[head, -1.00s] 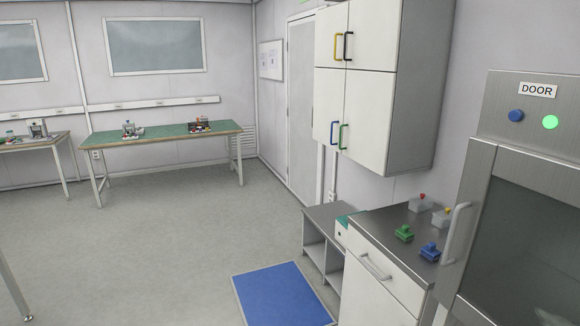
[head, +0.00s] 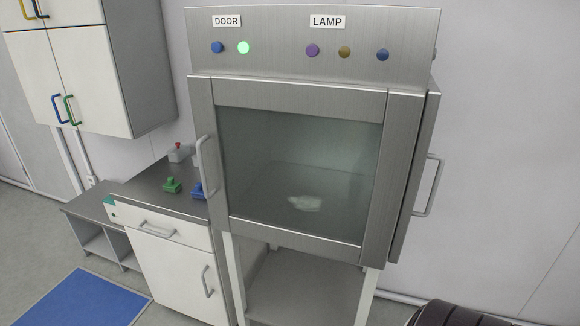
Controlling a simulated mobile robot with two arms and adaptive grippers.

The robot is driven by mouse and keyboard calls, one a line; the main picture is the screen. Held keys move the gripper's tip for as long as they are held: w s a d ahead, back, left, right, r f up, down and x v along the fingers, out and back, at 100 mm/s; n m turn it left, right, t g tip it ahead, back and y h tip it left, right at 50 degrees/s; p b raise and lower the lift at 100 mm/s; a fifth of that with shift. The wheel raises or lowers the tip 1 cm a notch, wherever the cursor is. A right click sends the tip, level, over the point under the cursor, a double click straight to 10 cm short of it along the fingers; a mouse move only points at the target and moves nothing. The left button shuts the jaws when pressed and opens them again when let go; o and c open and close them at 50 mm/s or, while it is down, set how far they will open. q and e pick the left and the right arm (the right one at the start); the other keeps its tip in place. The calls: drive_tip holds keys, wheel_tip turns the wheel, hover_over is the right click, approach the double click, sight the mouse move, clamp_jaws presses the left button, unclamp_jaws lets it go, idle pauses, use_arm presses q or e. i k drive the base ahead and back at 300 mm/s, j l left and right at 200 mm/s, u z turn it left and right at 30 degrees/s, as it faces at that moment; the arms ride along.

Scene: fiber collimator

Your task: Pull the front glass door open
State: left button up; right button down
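The front glass door (head: 300,150) of a steel cabinet faces me in the head view, with a steel frame around a dark pane. It looks shut. Its grey bar handle (head: 207,165) stands upright on the left edge of the frame. Through the glass a small whitish object (head: 304,203) lies on the cabinet floor. Neither of my grippers is in view.
Above the door are a lit green button (head: 244,48) and a blue button (head: 217,47) under a DOOR label, and several under LAMP. A side handle (head: 430,186) sticks out at right. A counter (head: 150,190) adjoins at left; wall cupboards hang above it.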

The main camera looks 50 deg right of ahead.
sight(400, 111)
drive_tip(key=z, duration=1.55)
drive_tip(key=j, duration=0.15)
drive_tip(key=i, duration=0.05)
